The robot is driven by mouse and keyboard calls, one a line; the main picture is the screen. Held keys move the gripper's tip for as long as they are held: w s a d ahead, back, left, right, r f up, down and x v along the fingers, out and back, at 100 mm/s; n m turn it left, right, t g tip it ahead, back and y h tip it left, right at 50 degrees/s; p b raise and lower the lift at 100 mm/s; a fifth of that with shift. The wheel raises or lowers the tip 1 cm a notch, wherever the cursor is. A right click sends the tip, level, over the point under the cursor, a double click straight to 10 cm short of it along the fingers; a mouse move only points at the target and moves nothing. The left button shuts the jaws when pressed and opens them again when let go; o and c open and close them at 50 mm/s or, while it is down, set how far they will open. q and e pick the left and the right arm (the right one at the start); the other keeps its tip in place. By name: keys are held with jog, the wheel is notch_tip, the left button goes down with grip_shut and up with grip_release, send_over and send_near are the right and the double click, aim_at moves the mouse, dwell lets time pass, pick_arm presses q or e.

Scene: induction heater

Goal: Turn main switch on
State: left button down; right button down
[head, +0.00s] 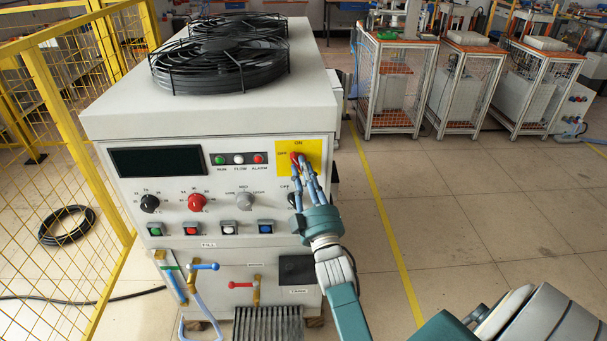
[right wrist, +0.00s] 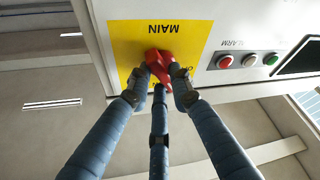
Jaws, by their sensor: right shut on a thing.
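The main switch is a red rotary handle (head: 295,159) on a yellow plate (head: 313,149) at the upper right of the heater's front panel. In the head view ON is marked above the handle and OFF to its left. My right gripper (head: 299,163) reaches up from below, its blue-grey fingers shut on the handle. In the right wrist view the panel appears upside down, and the fingertips (right wrist: 164,76) close around the red handle (right wrist: 158,60). The fingers partly hide it, so I cannot tell which mark it points to. My left gripper is not in view.
The panel also has a dark display (head: 156,161), green, white and red lamps, knobs and square buttons. Below are a blue-handled valve (head: 204,266) and a red-handled valve (head: 241,285). A yellow mesh fence (head: 55,200) stands left. Floor right of the cabinet is clear.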

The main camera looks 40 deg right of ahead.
dwell(0.4)
jog(key=c, duration=1.5)
grip_release()
jog(key=shift+c, duration=0.2)
notch_tip(320, 180, up, 10)
jog(key=shift+f, duration=0.1)
